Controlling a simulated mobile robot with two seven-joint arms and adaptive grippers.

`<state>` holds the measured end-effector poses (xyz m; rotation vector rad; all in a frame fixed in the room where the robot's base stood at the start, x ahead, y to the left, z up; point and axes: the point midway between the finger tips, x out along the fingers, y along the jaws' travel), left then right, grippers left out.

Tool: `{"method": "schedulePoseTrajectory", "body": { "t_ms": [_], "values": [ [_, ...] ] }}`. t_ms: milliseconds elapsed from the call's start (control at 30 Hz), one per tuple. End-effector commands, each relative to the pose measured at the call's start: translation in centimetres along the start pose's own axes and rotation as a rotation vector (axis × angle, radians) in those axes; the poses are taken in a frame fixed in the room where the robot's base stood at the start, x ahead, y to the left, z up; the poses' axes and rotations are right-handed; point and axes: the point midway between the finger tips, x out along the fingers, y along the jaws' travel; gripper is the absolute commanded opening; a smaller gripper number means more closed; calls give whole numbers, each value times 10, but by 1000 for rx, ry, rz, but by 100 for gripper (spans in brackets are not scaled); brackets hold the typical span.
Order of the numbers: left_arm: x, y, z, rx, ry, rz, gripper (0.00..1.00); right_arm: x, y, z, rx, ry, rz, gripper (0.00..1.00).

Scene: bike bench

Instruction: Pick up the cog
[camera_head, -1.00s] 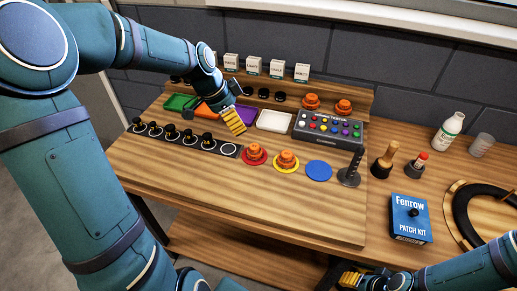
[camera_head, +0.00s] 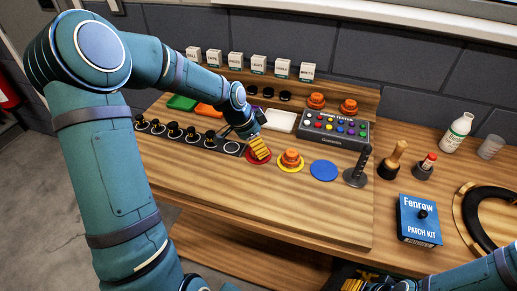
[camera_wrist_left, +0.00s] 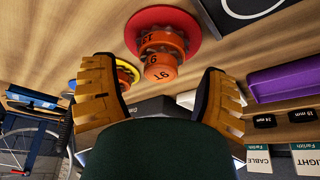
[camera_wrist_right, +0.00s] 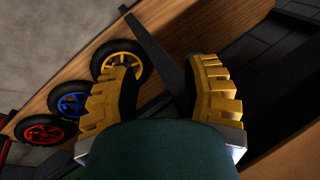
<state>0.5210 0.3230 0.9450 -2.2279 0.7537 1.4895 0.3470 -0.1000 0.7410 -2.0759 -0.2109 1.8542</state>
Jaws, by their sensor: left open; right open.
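An orange cog stack (camera_wrist_left: 162,45) with printed numbers stands on a red disc (camera_wrist_left: 195,22) in the left wrist view. In the head view my left gripper (camera_head: 259,148) is over the red disc and hides most of that cog. In the left wrist view the cog lies ahead, between the spread left fingers, which are open and empty. A second orange cog (camera_head: 291,158) stands on a yellow disc (camera_head: 280,168). Two more orange cogs (camera_head: 316,101) (camera_head: 348,106) sit on the back shelf. My right gripper (camera_wrist_right: 165,70) is open and empty, low at the bench front.
A blue disc (camera_head: 324,170) is empty. A black upright handle (camera_head: 358,168) stands right of it. The tester box (camera_head: 335,128) lies behind. A black strip with knobs (camera_head: 190,137) runs left of the red disc. A blue patch kit (camera_head: 419,220) sits right.

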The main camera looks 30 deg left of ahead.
Motion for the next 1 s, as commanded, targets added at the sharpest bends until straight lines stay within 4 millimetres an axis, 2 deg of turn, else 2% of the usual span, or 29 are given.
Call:
{"method": "schedulePoseTrajectory", "body": {
  "t_ms": [100,267,300,467,500,867,1000],
  "values": [
    [9,0,0,-1,0,0,74,3,1,0,0,1,0,47],
    [8,0,0,-1,0,-1,74,2,1,0,0,2,0,47],
    [8,0,0,-1,0,-1,72,2,1,0,0,2,0,47],
    [8,0,0,-1,0,-1,15,2,1,0,0,1,0,47],
    [8,0,0,-1,0,-1,10,2,1,0,0,2,0,47],
    [8,0,0,-1,0,0,10,2,1,0,0,1,0,47],
    [-3,-1,-4,0,1,-2,9,-1,0,0,0,0,0,47]
  ]
}}
